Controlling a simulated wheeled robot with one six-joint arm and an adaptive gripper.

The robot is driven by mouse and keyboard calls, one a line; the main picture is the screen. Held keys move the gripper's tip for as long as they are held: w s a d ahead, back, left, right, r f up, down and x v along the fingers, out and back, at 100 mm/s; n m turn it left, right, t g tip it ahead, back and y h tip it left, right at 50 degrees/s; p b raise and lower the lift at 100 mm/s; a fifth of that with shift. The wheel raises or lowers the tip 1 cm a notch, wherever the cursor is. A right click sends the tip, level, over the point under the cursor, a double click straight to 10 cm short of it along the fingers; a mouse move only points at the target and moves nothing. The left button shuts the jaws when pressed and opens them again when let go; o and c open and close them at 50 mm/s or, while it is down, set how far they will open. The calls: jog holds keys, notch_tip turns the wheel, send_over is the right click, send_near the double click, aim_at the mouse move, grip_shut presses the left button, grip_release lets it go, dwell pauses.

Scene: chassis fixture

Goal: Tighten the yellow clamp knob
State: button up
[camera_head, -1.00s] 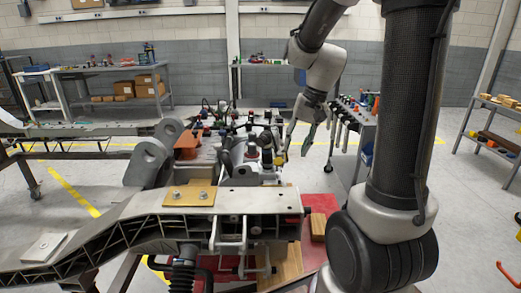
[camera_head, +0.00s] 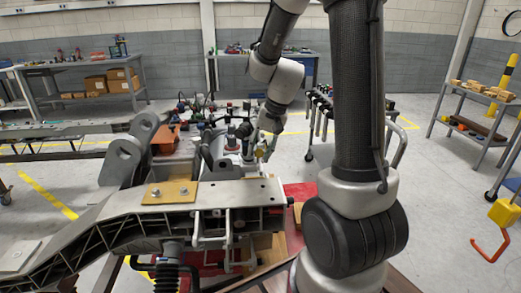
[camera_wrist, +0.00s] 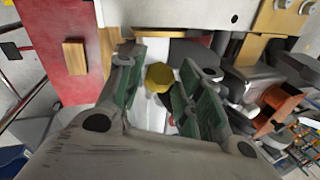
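The yellow clamp knob (camera_wrist: 160,77) shows in the wrist view, faceted and close to the camera. My gripper (camera_wrist: 163,80) is open, with green-padded fingers on either side of the knob. A small gap seems to show on each side, and I cannot tell whether either pad touches it. In the head view my gripper (camera_head: 262,150) is low among the clamps behind the front plate of the metal chassis (camera_head: 235,192). The knob is small and hard to make out there.
A red surface with a wooden block (camera_wrist: 74,57) lies beside the fixture in the wrist view. An orange part (camera_head: 165,139) and several clamps crowd the chassis. Grey shelving (camera_head: 474,112) stands at the right, and a workbench (camera_head: 84,72) stands at the back left.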

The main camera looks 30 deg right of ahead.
jog(key=c, duration=0.7)
jog(key=shift+c, duration=0.2)
jog(key=shift+s+d+m+t+y, duration=0.15)
jog(key=shift+d+m+t+y, duration=0.1)
jog(key=shift+m+t+y, duration=0.65)
jog(key=m+t+y, duration=0.2)
jog(key=m, duration=0.1)
jog(key=shift+s+d+f, duration=0.1)
jog(key=shift+s+f, duration=0.05)
jog(key=shift+f, duration=0.1)
jog(key=m+t, duration=0.3)
jog(key=m+t+y, duration=0.1)
jog(key=shift+s+f+t, duration=0.2)
jog(key=shift+f+t, duration=0.05)
jog(key=shift+t, duration=0.15)
jog(key=m+t, duration=0.2)
jog(key=m, duration=0.1)
jog(key=shift+s+f+t, duration=0.1)
jog(key=shift+f+t, duration=0.05)
jog(key=shift+t, duration=0.25)
jog(key=shift+m+t+h, duration=0.4)
jog(key=shift+m+t, duration=0.7)
jog(key=shift+m, duration=0.6)
